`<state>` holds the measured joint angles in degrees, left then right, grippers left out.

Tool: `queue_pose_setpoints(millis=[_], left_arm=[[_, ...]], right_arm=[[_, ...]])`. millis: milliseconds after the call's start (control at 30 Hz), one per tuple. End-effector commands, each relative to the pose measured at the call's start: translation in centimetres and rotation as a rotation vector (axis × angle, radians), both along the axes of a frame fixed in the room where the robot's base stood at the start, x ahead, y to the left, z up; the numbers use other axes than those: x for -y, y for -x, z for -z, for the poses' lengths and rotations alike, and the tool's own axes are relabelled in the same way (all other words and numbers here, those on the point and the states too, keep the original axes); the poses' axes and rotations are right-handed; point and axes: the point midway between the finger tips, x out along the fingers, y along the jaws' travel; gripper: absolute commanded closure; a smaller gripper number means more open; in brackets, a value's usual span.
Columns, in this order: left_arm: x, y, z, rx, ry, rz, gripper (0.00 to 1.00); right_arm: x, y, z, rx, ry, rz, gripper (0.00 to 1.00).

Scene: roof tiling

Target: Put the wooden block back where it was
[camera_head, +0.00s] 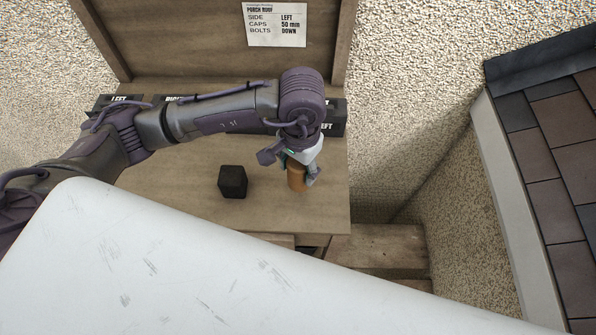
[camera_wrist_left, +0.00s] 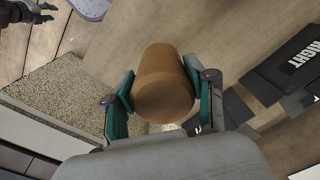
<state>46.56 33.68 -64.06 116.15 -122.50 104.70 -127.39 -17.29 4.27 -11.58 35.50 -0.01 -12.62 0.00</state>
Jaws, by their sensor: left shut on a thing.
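My left gripper (camera_head: 304,176) points down over the right part of the wooden bench (camera_head: 190,205). It is shut on a brown wooden block (camera_head: 296,178), a short round cylinder. In the left wrist view the block (camera_wrist_left: 164,88) sits between the two teal-padded fingers, its round end toward the camera. I cannot tell whether the block touches the bench top.
A black cube (camera_head: 233,181) stands on the bench left of the held block. Dark labelled bins (camera_head: 335,116) line the back, partly hidden by my arm. A notice (camera_head: 276,25) hangs on the backboard. A tiled roof (camera_head: 560,140) lies at the right, past a gap.

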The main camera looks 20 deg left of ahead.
Motion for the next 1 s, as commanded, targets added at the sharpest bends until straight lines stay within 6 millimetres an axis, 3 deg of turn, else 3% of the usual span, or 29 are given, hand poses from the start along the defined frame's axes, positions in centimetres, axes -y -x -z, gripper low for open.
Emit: queue_pose_setpoints(millis=[300,700,733,867,1000], left_arm=[[0.0,0.1,3.8,-0.003,-0.001,0.000,0.79],[0.0,0.0,4.4,0.000,-0.001,0.001,0.79],[0.0,0.0,4.3,-0.001,-0.001,0.001,0.41],[0.0,0.1,4.2,-0.001,0.000,0.001,0.19],[0.0,0.1,4.2,-0.001,0.000,0.001,0.19]], right_arm=[[0.0,-0.3,-1.4,0.005,-0.001,0.001,0.60],[0.6,-0.3,-0.8,0.005,0.007,0.001,0.60],[0.7,-0.3,-0.9,0.004,0.008,0.001,0.60],[0.7,-0.3,-1.0,0.004,0.008,0.001,0.60],[0.7,-0.3,-1.0,0.004,0.008,0.002,0.60]])
